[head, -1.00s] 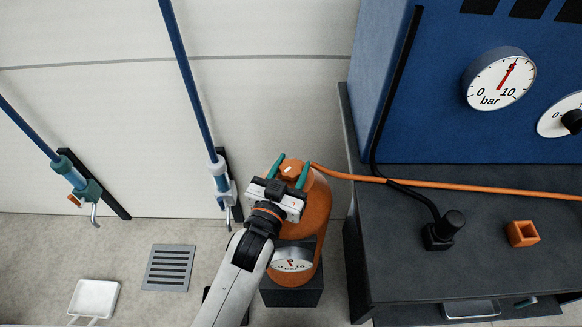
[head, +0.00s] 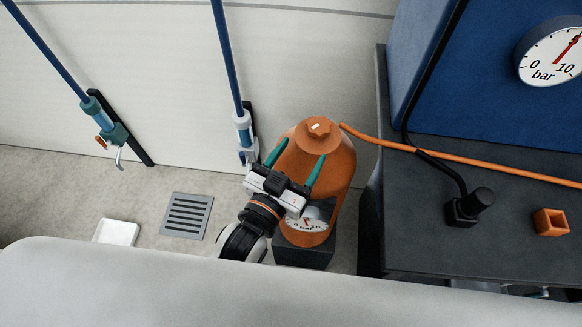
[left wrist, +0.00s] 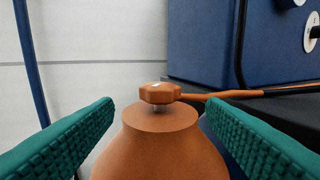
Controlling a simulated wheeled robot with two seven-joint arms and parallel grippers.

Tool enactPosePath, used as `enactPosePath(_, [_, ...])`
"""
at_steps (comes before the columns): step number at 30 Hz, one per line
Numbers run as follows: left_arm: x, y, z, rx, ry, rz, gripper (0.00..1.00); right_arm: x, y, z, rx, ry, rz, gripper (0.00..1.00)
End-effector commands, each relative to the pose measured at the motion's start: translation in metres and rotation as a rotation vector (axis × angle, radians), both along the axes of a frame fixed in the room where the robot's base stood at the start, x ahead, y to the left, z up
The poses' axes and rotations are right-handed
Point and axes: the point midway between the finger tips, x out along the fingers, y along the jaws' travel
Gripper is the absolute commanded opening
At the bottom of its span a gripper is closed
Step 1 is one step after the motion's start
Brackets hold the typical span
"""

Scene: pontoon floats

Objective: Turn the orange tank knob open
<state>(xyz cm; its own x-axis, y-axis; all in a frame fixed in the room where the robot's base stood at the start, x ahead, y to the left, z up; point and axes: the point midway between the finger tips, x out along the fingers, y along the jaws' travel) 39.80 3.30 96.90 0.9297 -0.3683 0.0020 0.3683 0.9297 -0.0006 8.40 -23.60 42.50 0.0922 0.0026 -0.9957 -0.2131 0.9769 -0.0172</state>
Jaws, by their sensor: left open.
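The orange tank (head: 336,180) stands upright on a dark block, with a round gauge on its front partly covered by my gripper. The orange tank knob (head: 318,130) sits on its top with a small white mark. My left gripper (head: 296,164) is open, its green fingertips in front of the tank and short of the knob in the head view. In the left wrist view the knob (left wrist: 159,93) stands on a short stem beyond and between the two open fingers, touching neither. My right gripper is not in view.
An orange hose (head: 460,156) runs from the tank's top to the right over the dark bench (head: 430,220). A black plug (head: 470,206) and an orange square socket (head: 550,222) are on the bench. Blue rods with clamps stand left.

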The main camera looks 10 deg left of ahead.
Motion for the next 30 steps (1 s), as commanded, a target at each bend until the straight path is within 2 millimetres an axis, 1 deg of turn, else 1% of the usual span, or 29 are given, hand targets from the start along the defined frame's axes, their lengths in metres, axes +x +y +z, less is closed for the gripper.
enactPosePath(1, [-0.009, 0.004, -0.002, 0.001, 0.002, 0.000, 0.66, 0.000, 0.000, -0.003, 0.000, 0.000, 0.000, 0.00])
enactPosePath(3, [-0.017, 0.007, -0.002, 0.000, 0.001, 0.000, 0.66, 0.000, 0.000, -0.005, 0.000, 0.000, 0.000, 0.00])
enactPosePath(6, [-0.025, 0.010, -0.001, 0.000, 0.000, 0.000, 0.66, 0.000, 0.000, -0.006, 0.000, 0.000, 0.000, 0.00])
enactPosePath(9, [-0.029, 0.012, 0.000, 0.001, -0.001, 0.000, 0.66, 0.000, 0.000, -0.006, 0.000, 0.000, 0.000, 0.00])
enactPosePath(26, [-0.029, 0.013, 0.000, 0.002, 0.003, 0.002, 0.66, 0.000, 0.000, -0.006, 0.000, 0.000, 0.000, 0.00])
enactPosePath(28, [-0.028, 0.017, -0.005, 0.015, 0.030, 0.012, 0.66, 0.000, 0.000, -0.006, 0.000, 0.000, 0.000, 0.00])
enactPosePath(30, [-0.025, 0.027, -0.016, 0.042, 0.095, 0.033, 0.66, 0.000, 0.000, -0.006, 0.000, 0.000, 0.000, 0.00])
